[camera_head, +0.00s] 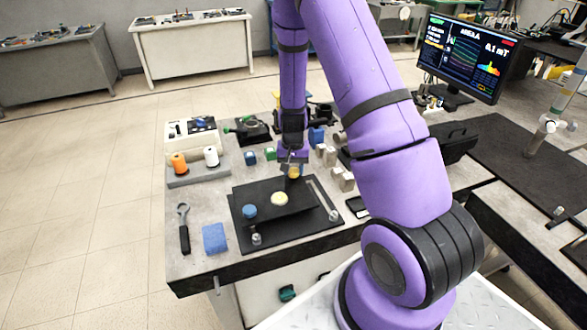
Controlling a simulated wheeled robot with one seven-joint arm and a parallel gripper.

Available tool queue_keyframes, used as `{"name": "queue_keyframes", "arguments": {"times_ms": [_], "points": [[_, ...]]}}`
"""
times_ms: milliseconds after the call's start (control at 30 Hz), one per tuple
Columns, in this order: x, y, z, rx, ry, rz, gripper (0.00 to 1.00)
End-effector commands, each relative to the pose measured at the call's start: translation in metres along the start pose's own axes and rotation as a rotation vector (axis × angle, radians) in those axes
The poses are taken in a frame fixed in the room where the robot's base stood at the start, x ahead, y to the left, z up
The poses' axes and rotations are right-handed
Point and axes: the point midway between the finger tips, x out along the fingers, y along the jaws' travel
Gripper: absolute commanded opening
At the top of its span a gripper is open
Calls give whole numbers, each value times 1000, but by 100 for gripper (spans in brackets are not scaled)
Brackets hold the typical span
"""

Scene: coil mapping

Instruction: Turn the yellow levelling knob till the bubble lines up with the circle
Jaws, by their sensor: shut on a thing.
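The yellow levelling knob (294,173) is at the back right of a black levelling plate (262,196) on the workbench. My gripper (293,167) points down over the knob and is shut on it; the fingertips are small in this view. A round cream-coloured disc, likely the bubble level (279,198), sits near the middle of the plate. The bubble and its circle are too small to make out. A blue knob (250,212) stands at the plate's front left.
A blue cloth (214,238) and a black-handled tool (184,230) lie left of the plate. Orange (179,163) and white (211,156) spools stand behind them. Metal blocks (342,180) are right of the gripper. A monitor (466,56) stands at the back right.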

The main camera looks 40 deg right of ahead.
Motion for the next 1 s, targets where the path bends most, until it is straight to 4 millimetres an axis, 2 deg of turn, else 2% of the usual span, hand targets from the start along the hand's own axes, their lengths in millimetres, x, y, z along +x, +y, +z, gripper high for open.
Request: {"name": "queue_keyframes", "arguments": {"times_ms": [300,833,867,933,967,1000], "points": [[-2,-2,-2,-118,6,-2,16],[-2,-2,-2,-139,7,-1,16],[-2,-2,-2,-139,7,-1,44],[-2,-2,-2,-138,6,-1,60],[-2,-2,-2,-138,6,-1,65],[-2,-2,-1,-138,5,0,65]]}}
